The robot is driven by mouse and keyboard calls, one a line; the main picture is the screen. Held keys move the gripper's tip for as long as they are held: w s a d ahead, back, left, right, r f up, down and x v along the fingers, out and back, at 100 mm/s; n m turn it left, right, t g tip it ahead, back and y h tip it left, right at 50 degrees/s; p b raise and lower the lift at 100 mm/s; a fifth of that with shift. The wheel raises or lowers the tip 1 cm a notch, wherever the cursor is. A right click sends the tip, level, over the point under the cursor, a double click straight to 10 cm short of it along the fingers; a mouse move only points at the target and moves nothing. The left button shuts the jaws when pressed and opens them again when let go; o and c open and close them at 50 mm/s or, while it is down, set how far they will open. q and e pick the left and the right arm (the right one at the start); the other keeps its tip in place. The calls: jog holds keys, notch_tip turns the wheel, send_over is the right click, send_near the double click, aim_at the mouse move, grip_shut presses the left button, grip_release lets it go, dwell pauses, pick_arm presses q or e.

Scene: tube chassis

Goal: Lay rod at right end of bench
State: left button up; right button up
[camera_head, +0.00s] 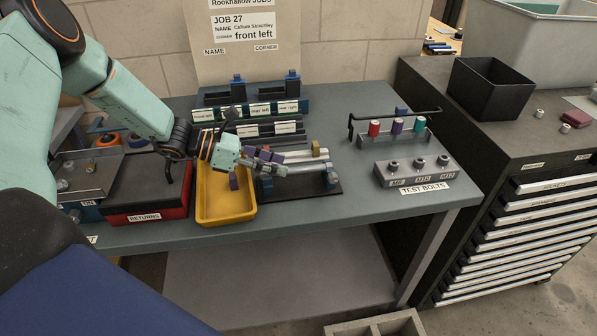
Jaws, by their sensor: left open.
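A pale metal rod (305,155) lies over a dark fixture plate (320,190) with blue supports, near the middle of the bench (350,218). Another pale bar lies close in front of it. My left gripper (260,160) is open, over the right side of the yellow tray and at the left end of these bars. Its fingers partly hide the left ends, and I cannot tell whether they touch. The bench's right end holds a black bent bar, coloured spools and a test bolts block. My right gripper is not in view.
The yellow tray (212,215) and red returns box (145,207) stand left of the fixture. Labelled dark racks (262,118) stand behind. The test bolts block (415,172) and spools (396,127) occupy the right end. A drawer cabinet (490,140) adjoins the bench.

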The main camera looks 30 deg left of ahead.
aim_at(294, 168)
pick_arm(q)
jog(key=x, duration=0.4)
jog(key=shift+w+f, duration=0.2)
jog(key=shift+w, duration=0.05)
jog(key=shift+w+d+f, duration=0.1)
jog(key=shift+w+d, duration=0.15)
jog(key=shift+d, duration=0.15)
jog(key=shift+s, duration=0.1)
jog(key=shift+a, duration=0.2)
jog(key=shift+c, duration=1.4)
jog(key=shift+d, duration=0.15)
jog(key=c, duration=0.5)
grip_shut()
